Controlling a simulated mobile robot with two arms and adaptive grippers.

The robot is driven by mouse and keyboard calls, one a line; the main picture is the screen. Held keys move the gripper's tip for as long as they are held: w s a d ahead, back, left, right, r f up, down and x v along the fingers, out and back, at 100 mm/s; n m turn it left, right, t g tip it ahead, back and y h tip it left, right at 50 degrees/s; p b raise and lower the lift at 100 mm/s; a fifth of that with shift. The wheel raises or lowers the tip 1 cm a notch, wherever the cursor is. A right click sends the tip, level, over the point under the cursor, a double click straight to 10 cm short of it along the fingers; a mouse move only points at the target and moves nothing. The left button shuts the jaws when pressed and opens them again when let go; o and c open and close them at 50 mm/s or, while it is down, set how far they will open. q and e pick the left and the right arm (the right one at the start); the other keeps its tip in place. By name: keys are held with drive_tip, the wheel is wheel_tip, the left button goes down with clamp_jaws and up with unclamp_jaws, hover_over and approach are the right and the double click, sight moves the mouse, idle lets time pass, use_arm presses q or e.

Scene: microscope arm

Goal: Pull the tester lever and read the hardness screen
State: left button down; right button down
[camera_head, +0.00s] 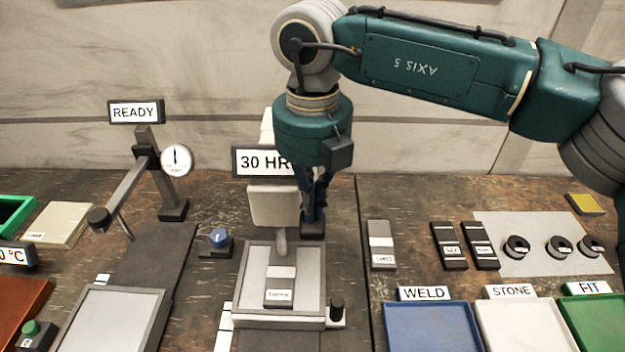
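The hardness tester (272,205) stands in the middle of the bench, with a pale head above a grey plate (310,262). A dark sample block with a light top and a label (280,287) sits on the plate under the tip. The tester's screen (262,162) reads "30 HR"; my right arm covers its right end. My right gripper (315,208) points down just right of the tester head, its dark fingers close together. A black part (312,229), perhaps the lever's end, is at the fingertips; whether they grip it is unclear. My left gripper is out of view.
A blue knob (218,237) is between. Trays marked WELD (430,333), STONE (520,335) and FIT (597,325) line the front right. Dark blocks and round pieces lie behind them.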

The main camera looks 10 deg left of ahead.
drive_tip(key=shift+r+p, duration=0.3)
drive_tip(key=shift+r, duration=0.15)
drive_tip(key=shift+r+p, duration=1.1)
drive_tip(key=shift+r, duration=1.3)
drive_tip(key=shift+r, duration=0.1)
drive_tip(key=shift+r, duration=0.25)
wheel_tip(320, 180, up, 12)
drive_tip(key=shift+f, duration=0.25)
drive_tip(key=shift+f, duration=0.1)
